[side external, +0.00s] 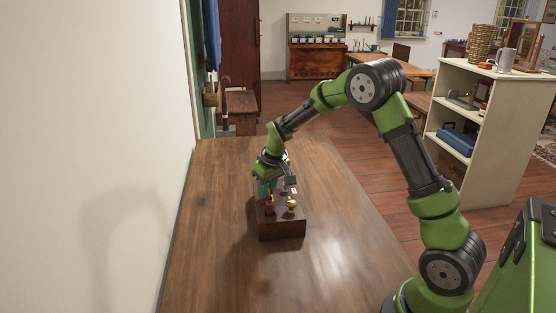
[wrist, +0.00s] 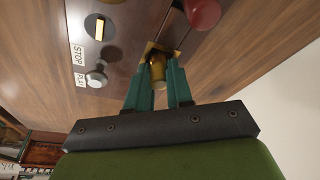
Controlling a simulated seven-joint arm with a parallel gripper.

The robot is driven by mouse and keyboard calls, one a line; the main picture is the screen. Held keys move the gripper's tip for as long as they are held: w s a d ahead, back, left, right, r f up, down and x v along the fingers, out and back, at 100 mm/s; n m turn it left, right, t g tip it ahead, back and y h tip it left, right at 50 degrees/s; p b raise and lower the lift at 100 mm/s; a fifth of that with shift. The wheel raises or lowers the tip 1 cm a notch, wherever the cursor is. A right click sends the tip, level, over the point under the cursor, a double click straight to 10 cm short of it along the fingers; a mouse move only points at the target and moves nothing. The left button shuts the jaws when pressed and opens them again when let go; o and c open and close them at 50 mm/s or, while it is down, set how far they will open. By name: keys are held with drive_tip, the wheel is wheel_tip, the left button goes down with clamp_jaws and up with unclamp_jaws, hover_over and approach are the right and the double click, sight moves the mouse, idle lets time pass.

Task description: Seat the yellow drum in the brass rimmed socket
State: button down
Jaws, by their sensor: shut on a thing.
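The yellow drum (wrist: 158,74) shows in the wrist view as a small gold-yellow cylinder between the two teal fingers of my gripper (wrist: 160,67). My gripper is shut on it. The brass rimmed socket (wrist: 150,48) lies right at the drum's far end, in the dark wooden face. The drum and fingers hide part of it, so I cannot tell whether the drum is inside or just before it. In the side view my gripper (side external: 266,188) is low over the wooden box (side external: 282,229); the drum cannot be made out there.
A red knob-like part (wrist: 203,12) stands close beside the socket. A silver knob (wrist: 97,77) sits by STOP and PLAY labels (wrist: 79,67). The wooden table (side external: 230,275) around the box is clear.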

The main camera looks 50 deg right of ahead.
drive_tip(key=c, duration=1.5)
unclamp_jaws()
drive_tip(key=shift+f, duration=0.15)
drive_tip(key=o, duration=0.5)
drive_tip(key=d+v, duration=0.1)
drive_tip(key=v, duration=1)
drive_tip(key=s+a+r+t+y, duration=0.1)
drive_tip(key=s+a+r+t, duration=0.1)
drive_tip(key=s+a+r, duration=0.65)
drive_tip(key=s+a, duration=0.2)
drive_tip(key=s, duration=0.2)
drive_tip(key=s+a+m+t+y, duration=0.1)
drive_tip(key=s+a, duration=0.1)
drive_tip(key=s, duration=0.3)
drive_tip(key=s+a+f+t, duration=0.1)
drive_tip(key=s+a, duration=0.2)
drive_tip(key=s, duration=0.1)
drive_tip(key=shift+s+a+f+m+y, duration=0.1)
drive_tip(key=shift+s+m+y, duration=0.2)
drive_tip(key=shift+s+m, duration=0.1)
